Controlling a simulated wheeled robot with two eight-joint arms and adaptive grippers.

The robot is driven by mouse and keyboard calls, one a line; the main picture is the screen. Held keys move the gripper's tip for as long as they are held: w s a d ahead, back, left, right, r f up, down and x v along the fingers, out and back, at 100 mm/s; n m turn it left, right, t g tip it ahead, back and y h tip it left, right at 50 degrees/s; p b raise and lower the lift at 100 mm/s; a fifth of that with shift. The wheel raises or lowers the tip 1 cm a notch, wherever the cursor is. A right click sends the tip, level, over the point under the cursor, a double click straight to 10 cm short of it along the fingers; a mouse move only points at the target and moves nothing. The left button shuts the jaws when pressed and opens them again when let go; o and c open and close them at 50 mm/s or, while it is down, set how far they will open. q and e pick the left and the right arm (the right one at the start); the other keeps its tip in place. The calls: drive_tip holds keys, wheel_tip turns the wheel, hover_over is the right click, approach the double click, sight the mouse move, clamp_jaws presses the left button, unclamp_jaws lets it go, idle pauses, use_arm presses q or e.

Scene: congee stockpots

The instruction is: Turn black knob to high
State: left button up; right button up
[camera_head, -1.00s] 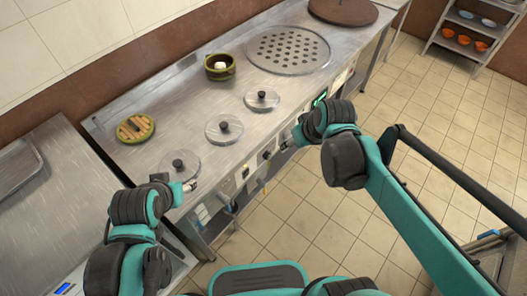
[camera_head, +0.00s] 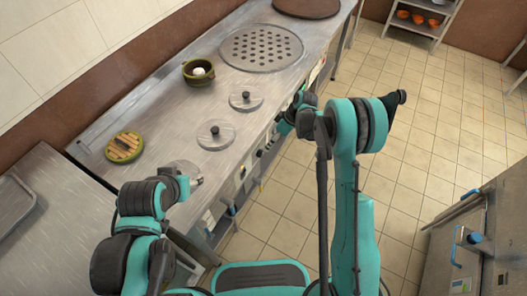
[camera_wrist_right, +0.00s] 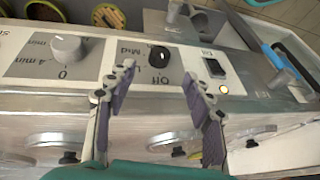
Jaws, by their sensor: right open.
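My right gripper (camera_wrist_right: 158,82) is open and empty there. Its two fingertips lie to either side of and just below the knob in the picture, with no clear contact. In the head view my right arm (camera_head: 303,115) reaches the counter's front edge and largely hides its gripper. My left gripper (camera_head: 196,181) is by the counter's near front edge; its fingers are too small to read.
A grey timer knob (camera_wrist_right: 68,48) is left of the black knob, and a rocker switch (camera_wrist_right: 215,68) with a lit orange lamp (camera_wrist_right: 224,88) is right. The tiled floor (camera_head: 410,130) is open.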

sight(263, 152)
drive_tip(key=b+x, duration=0.3)
drive_tip(key=x, duration=0.5)
drive_tip(key=shift+f, duration=0.4)
drive_tip(key=shift+r, duration=0.1)
drive_tip(key=c, duration=1.2)
